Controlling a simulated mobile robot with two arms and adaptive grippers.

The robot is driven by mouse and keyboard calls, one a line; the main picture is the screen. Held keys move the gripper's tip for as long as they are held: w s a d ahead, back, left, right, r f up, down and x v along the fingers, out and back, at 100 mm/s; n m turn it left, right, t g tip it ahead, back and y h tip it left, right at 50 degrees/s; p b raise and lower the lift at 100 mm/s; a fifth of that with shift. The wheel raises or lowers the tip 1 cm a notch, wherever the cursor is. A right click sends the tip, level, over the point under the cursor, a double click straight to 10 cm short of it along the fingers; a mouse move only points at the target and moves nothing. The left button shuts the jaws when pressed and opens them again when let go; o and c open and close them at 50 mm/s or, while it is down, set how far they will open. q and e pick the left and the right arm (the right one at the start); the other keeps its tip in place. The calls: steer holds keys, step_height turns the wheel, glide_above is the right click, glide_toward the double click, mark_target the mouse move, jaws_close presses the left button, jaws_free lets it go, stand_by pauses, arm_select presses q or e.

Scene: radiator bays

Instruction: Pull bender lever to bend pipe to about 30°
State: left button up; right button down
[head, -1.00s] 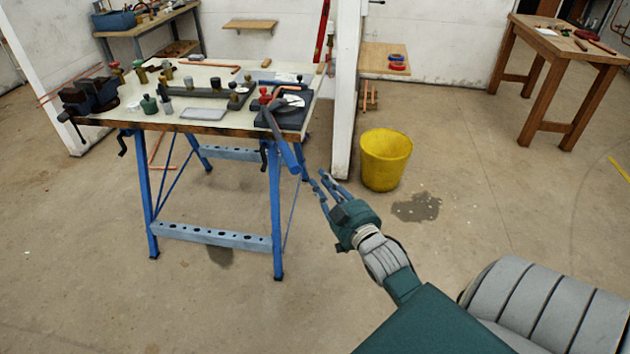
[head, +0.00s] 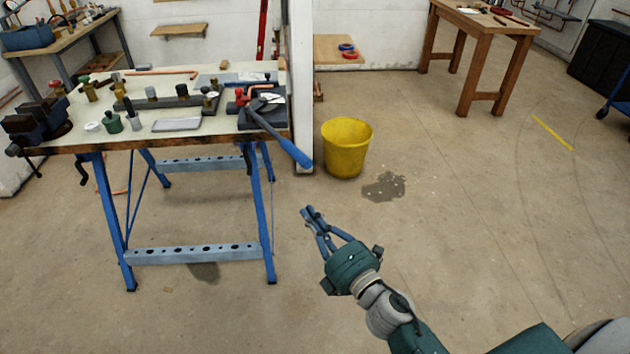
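The pipe bender (head: 264,112) sits at the right end of the workbench top, with red parts at its left side. Its lever has a blue handle (head: 288,148) that sticks out past the bench's front right corner and slants down to the right. A short copper pipe (head: 259,87) shows at the bender; its bend angle is too small to read. My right gripper (head: 308,211) is empty, below the handle's end and apart from it, over open floor. Its fingertips look close together, but the gap is unclear. My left gripper is out of view.
The workbench (head: 231,132) has blue legs and carries a vise (head: 36,122), a grey tray (head: 177,124) and several small fittings. A yellow bucket (head: 346,150) stands on the floor just right of the bench, near a wall end. The floor right of the bench is mostly clear.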

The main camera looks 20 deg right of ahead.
arm_select(q)
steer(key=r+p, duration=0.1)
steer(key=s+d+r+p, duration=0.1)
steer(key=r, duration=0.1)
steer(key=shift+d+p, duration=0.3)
steer(key=shift+p, duration=0.1)
arm_select(e)
steer(key=w+d+r, duration=0.1)
steer(key=w+d, duration=0.1)
steer(key=w, duration=0.9)
steer(key=shift+w, duration=0.15)
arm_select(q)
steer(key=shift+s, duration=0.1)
arm_select(e)
steer(key=shift+r, duration=0.1)
